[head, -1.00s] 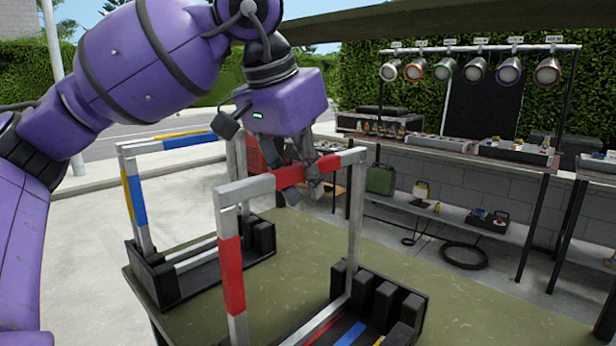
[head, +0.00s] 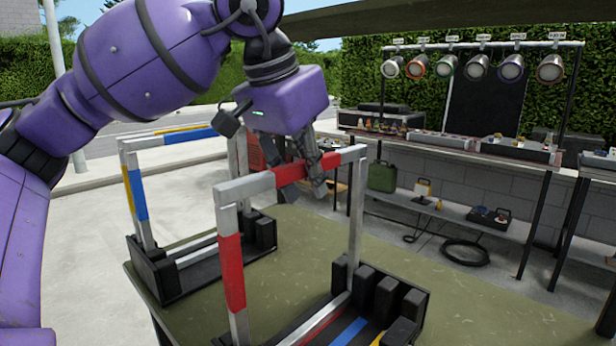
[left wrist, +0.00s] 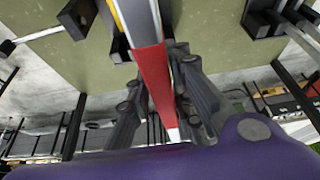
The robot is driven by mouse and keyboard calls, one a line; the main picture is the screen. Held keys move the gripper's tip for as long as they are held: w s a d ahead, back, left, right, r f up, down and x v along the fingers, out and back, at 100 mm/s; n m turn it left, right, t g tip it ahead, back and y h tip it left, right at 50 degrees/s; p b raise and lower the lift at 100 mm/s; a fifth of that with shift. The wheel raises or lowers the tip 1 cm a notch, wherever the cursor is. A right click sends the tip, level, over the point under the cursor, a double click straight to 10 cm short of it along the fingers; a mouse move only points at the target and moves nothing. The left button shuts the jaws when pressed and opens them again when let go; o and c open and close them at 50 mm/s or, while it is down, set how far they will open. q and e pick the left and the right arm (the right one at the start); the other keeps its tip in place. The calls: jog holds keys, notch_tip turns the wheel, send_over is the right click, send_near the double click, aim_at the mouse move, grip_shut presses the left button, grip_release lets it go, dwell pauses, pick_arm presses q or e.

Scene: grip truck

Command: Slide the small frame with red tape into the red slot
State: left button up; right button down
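The small grey frame with red tape (head: 231,272) stands upright in the near black rack (head: 413,303). Its lower part lies beside the red stripe (head: 322,325); the far-left foot is partly cut off, so I cannot tell how deep it sits. My left gripper (head: 303,190) is at the frame's top bar, fingers pointing down on either side of the red tape. In the left wrist view the red-taped bar (left wrist: 154,75) runs between the spread fingers (left wrist: 158,82), which look open around it. My right gripper is not in view.
A second rack (head: 165,278) at the left holds frames with blue (head: 137,198) and yellow tape. Blue and yellow stripes lie beside the red one in the near rack. Green table (head: 480,320) is free at right. Shelves with lamps (head: 510,70) stand behind.

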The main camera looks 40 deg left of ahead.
pick_arm(q)
jog(key=shift+o, duration=1)
jog(key=v, duration=0.8)
jog(key=shift+w, duration=0.1)
jog(key=shift+v, duration=2)
